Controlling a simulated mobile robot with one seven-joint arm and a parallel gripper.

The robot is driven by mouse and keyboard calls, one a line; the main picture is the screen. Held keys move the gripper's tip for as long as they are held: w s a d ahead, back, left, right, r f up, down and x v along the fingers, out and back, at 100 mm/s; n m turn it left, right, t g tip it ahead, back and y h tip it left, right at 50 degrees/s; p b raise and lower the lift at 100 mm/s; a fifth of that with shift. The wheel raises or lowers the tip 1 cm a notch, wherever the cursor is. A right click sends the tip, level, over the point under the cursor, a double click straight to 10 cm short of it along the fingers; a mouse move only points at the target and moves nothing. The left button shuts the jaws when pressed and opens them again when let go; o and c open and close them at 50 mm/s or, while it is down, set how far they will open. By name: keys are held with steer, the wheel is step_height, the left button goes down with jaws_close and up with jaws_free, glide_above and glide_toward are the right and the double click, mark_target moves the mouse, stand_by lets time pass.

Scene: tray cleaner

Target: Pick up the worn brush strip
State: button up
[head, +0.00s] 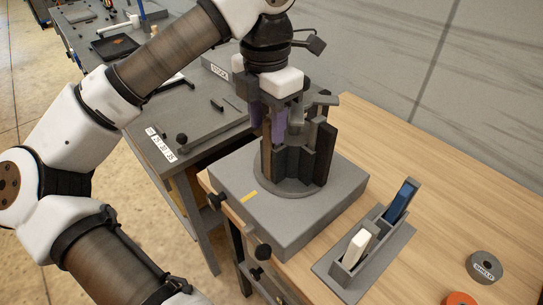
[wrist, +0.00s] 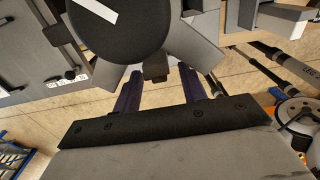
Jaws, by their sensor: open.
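The cleaner is a grey block (head: 235,205) with an upright hub of dark vertical fins (head: 318,155) on a round base. In the wrist view the hub's black round top (wrist: 118,30) has a white mark and grey fins around it. I cannot tell for sure which strip is the worn brush strip. A dark strip end (wrist: 155,68) on the hub's rim shows between my fingers in the wrist view. My gripper (head: 267,132) has two purple fingers, pointing down at the hub's upper part. They also show in the wrist view (wrist: 160,78), open, with a gap around the strip end; contact is unclear.
A grey holder (head: 347,284) on the wooden table (head: 420,180) holds a white strip (head: 356,248) and a blue strip (head: 402,201). A grey puck (head: 484,266) and an orange one (head: 459,299) lie at right. A grey bench (head: 195,140) stands left.

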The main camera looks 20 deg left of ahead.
step_height(320, 180, down, 2)
steer(key=shift+r, duration=0.1)
jaws_close()
steer(key=shift+r, duration=0.1)
stand_by(0.4)
